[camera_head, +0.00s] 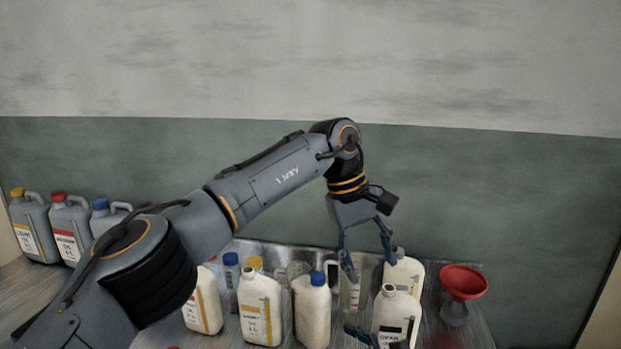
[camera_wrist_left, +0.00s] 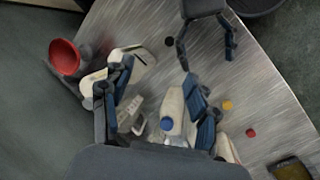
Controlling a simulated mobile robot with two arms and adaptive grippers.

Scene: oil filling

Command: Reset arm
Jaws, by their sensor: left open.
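My left gripper (camera_head: 369,266) hangs pointing down over the back of the metal table, its two fingers apart with nothing held between them. In the left wrist view its fingers (camera_wrist_left: 156,72) are spread above the bottles. A cream bottle without a cap (camera_head: 397,312) and another cream bottle (camera_head: 405,272) behind it stand just below and right of it. My right gripper (camera_wrist_left: 207,60) shows at the top of the left wrist view, its fingers apart and empty over the table. Only parts of it show at the bottom of the head view.
A red funnel (camera_head: 463,282) stands at the table's right. A blue-capped cream bottle (camera_head: 312,308) and an uncapped one (camera_head: 260,306) stand left of the gripper. Grey jugs (camera_head: 34,226) line the far left. Loose black (camera_wrist_left: 168,41), yellow (camera_wrist_left: 227,105) and red (camera_wrist_left: 251,133) caps lie on the table.

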